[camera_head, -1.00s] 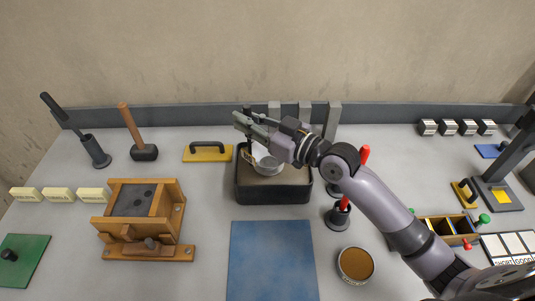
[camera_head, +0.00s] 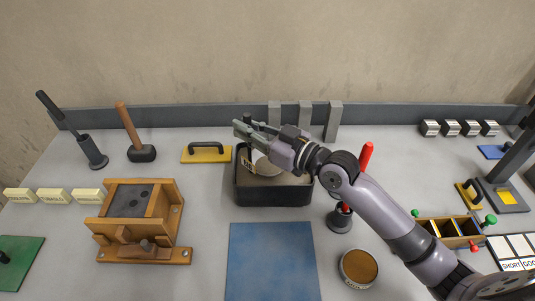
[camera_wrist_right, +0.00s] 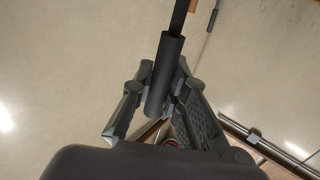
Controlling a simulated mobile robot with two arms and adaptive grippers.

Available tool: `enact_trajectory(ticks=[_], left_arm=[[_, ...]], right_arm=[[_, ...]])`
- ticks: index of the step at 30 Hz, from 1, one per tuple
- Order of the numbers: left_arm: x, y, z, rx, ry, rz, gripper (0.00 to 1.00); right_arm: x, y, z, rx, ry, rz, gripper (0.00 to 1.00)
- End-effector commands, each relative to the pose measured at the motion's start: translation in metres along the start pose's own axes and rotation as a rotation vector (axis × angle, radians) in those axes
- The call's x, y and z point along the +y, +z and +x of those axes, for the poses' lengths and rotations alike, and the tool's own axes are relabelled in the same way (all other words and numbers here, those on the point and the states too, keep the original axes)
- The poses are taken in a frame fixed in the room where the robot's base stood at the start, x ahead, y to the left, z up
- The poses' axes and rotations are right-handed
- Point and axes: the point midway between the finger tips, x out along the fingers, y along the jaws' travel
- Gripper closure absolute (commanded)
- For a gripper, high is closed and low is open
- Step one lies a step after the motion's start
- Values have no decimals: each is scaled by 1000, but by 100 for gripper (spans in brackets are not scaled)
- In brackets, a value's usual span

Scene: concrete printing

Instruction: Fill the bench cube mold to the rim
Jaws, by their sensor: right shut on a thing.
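The wooden cube mold (camera_head: 172,208) stands on the bench at the left, with a grey surface inside marked by a few dark spots; I cannot tell how high the fill is. My right gripper (camera_head: 245,130) is over the black tub (camera_head: 272,196) in the middle and is shut on a dark handle (camera_wrist_right: 165,75), which shows between the fingers in the right wrist view. A pale metal scoop (camera_head: 266,166) is below the gripper, inside the tub, partly hidden by the gripper. My left gripper is not in view.
A blue mat (camera_head: 271,262) lies in front of the tub. A round brown-topped container (camera_head: 358,268) and a divided wooden box (camera_head: 455,232) are at the right.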

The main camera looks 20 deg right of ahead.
Motion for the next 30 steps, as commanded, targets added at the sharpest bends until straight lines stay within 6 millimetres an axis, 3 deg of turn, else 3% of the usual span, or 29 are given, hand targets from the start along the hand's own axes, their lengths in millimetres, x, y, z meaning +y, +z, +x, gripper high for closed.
enact_trajectory(ticks=[30], left_arm=[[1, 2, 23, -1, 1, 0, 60]], right_arm=[[0, 25, 0, 4, 1, -2, 100]])
